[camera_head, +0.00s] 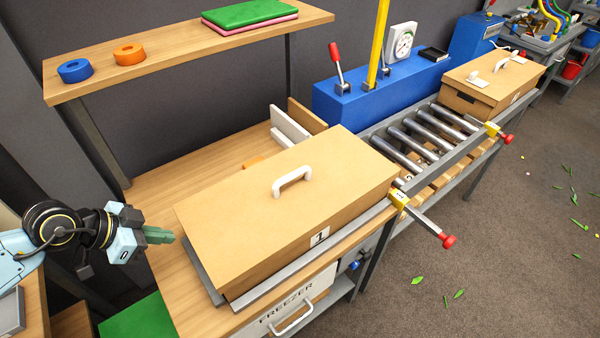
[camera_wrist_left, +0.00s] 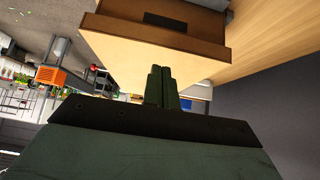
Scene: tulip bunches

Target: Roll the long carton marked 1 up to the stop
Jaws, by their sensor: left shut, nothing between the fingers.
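The long carton marked 1 (camera_head: 285,190) is tan, with a white handle on its lid, and lies on the wooden bench at the near end of the roller track. Its end face with a dark slot shows in the left wrist view (camera_wrist_left: 130,28). My left gripper (camera_head: 168,236) is shut and empty, just left of the carton's near end and apart from it; its green fingers also show in the wrist view (camera_wrist_left: 162,88). A yellow stop (camera_head: 399,198) with a red knob sits at the carton's far right corner. Another yellow stop (camera_head: 493,128) is farther along the rail.
A second carton (camera_head: 490,82) stands at the far end of the rollers (camera_head: 420,135), which are bare between the cartons. A blue console (camera_head: 350,100) with levers and a dial runs behind them. A shelf (camera_head: 180,50) overhangs the bench's back. Green leaves (camera_head: 417,280) lie on the floor.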

